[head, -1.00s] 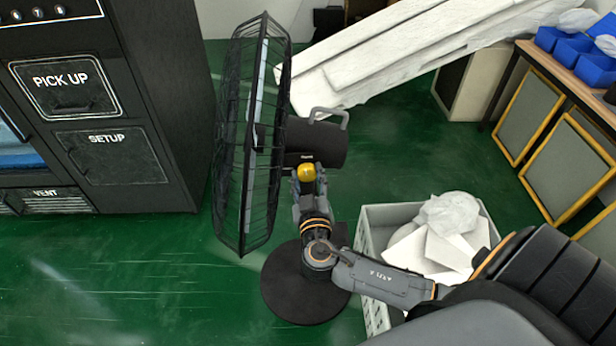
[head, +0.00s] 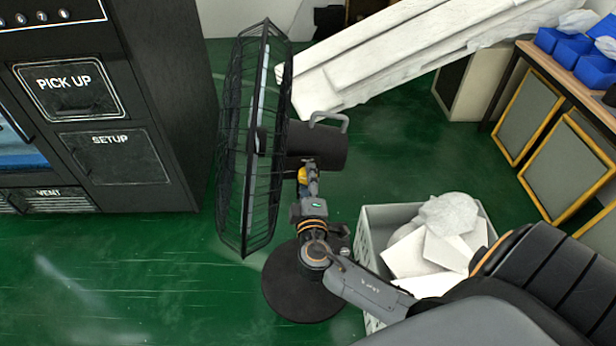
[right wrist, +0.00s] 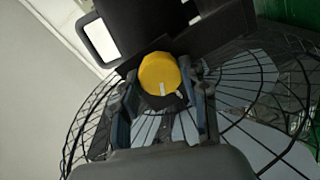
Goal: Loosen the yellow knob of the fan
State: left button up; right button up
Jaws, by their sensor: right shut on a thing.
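The fan (head: 318,143) stands on a round black base (head: 290,292), its wire cage (head: 252,150) facing left. The yellow knob (head: 302,176) is on the neck below the dark motor housing. My right gripper (head: 308,178) is at the knob, shut on it, and partly covers it. In the right wrist view the knob (right wrist: 160,73) sits between the two fingers of the gripper (right wrist: 162,88), with the fan's cage behind. My left gripper is not in view.
A black vending machine (head: 150,100) stands at the left. A grey crate (head: 372,235) with white scraps is right of the fan base. A long white slab (head: 420,55) leans behind. Green floor is clear in front of the machine.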

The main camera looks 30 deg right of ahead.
jog(key=n+p, duration=0.1)
jog(key=n, duration=0.3)
jog(key=shift+n+p, duration=0.3)
jog(key=shift+p, duration=0.05)
jog(key=shift+h, duration=0.3)
jog(key=o, duration=1.1)
jog(key=shift+o, duration=0.2)
jog(key=v, duration=1.2)
